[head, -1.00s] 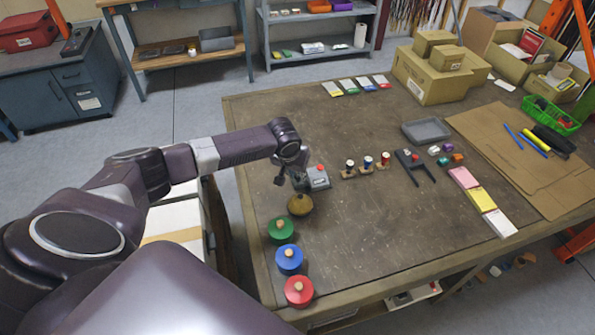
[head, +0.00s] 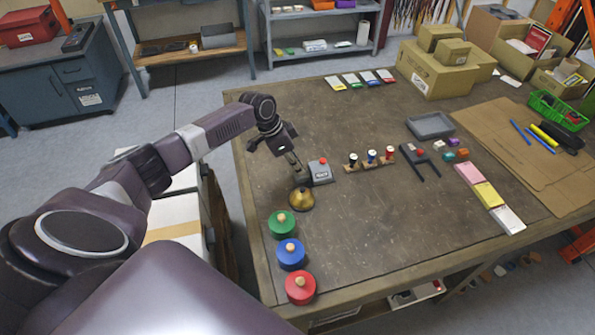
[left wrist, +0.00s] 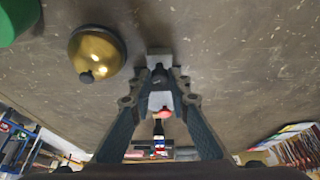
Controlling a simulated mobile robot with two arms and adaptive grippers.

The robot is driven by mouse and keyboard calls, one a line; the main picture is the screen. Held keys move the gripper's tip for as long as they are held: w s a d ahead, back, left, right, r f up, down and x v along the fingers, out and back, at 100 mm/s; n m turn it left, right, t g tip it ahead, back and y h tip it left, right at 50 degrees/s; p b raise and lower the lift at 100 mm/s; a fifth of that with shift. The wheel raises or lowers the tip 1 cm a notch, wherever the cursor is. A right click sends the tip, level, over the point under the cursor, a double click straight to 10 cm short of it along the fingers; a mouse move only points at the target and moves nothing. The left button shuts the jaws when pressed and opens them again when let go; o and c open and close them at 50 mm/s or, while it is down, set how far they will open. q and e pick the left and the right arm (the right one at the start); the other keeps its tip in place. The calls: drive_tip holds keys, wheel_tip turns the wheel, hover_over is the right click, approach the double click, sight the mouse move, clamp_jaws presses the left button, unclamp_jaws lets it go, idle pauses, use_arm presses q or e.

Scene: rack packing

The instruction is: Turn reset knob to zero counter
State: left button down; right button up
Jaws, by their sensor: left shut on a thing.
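The counter (head: 321,174) is a small grey box with a red button on top, standing near the left side of the table. My left gripper (head: 297,164) reaches down to its left side, with the wrist tilted. In the left wrist view the two fingers (left wrist: 159,80) close around a small dark knob (left wrist: 158,74) at the counter's grey body (left wrist: 160,101). The red button shows beyond it. The counter's display digits are too small to read. My right gripper is in neither view.
A brass bell (head: 300,199) stands just in front of the counter, close to my left gripper. Green (head: 282,223), blue (head: 291,255) and red (head: 300,288) lidded pots line the table's left edge. Small stamps (head: 371,157) stand to the right. The table centre is clear.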

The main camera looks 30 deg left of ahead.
use_arm(q)
drive_tip(key=m+b, duration=0.1)
drive_tip(key=m+g+b, duration=0.1)
drive_tip(key=m+b, duration=0.1)
drive_tip(key=shift+w+f+h, duration=0.15)
drive_tip(key=shift+h, duration=0.25)
drive_tip(key=shift+a+m+g+b, duration=0.1)
drive_tip(key=shift+m+g+b, duration=0.2)
drive_tip(key=shift+m+b, duration=0.45)
drive_tip(key=c, duration=2.1)
unclamp_jaws()
drive_tip(key=shift+r, duration=0.2)
drive_tip(key=v, duration=1.2)
